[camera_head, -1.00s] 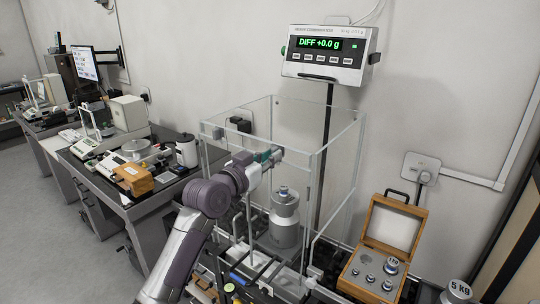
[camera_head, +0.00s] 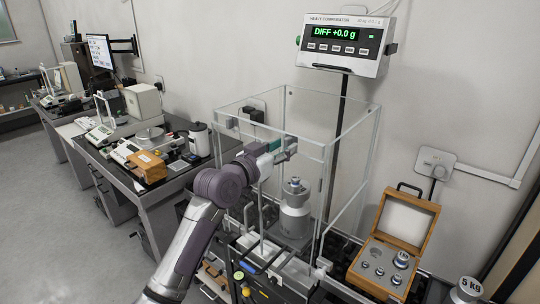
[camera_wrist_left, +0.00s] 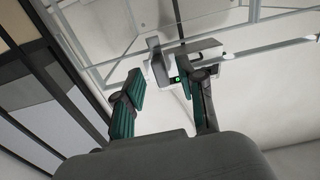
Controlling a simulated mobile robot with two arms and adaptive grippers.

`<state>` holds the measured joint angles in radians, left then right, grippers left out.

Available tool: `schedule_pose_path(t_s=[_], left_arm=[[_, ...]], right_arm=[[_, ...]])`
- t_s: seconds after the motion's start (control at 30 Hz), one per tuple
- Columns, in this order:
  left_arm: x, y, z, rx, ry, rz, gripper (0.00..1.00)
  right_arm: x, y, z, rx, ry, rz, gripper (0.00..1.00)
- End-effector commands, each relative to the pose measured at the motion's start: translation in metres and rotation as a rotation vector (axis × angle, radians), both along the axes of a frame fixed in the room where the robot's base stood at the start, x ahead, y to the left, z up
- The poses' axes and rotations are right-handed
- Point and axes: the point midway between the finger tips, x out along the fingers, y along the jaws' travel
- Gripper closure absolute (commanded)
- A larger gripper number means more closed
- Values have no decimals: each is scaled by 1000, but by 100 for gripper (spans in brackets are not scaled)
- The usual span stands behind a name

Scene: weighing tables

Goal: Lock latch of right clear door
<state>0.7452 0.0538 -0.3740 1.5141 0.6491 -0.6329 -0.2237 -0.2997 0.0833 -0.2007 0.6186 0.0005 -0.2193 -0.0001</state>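The clear draft enclosure (camera_head: 345,165) stands around a large silver weight (camera_head: 295,212). My left gripper (camera_head: 284,148) is at the top of its front side, left of the front right post. A small grey latch-like part shows at the fingertips in the head view; I cannot tell whether they touch it. In the left wrist view, the two green-padded fingers (camera_wrist_left: 165,103) stand apart with a gap between them. A grey block (camera_wrist_left: 159,62) is just beyond them, probably the latch. Another grey fitting (camera_head: 230,122) is on the enclosure's left side. My right gripper is out of view.
The comparator display (camera_head: 345,45) reads DIFF +0.0 g above the enclosure. An open wooden weight case (camera_head: 380,262) and a 5 kg weight (camera_head: 466,290) are at the right. A side table (camera_head: 150,195) with balances and a wooden box (camera_head: 146,165) is at the left.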

Motion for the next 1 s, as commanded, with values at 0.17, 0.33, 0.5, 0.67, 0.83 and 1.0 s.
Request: schedule_pose_path(t_s=[0.17, 0.33, 0.5, 0.67, 0.83, 1.0], left_arm=[[-23, 18, -1, 3, -1, 2, 60], [-52, 40, -2, 3, 0, 3, 60], [-77, 57, -2, 3, 2, 2, 60], [-89, 66, -1, 2, 2, 2, 60], [-92, 67, -1, 1, 3, 1, 60], [-92, 67, -1, 0, 2, 1, 60]], right_arm=[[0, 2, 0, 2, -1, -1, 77], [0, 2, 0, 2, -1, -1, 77], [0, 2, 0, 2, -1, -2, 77], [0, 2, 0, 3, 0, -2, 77], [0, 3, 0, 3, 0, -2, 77], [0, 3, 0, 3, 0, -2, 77]])
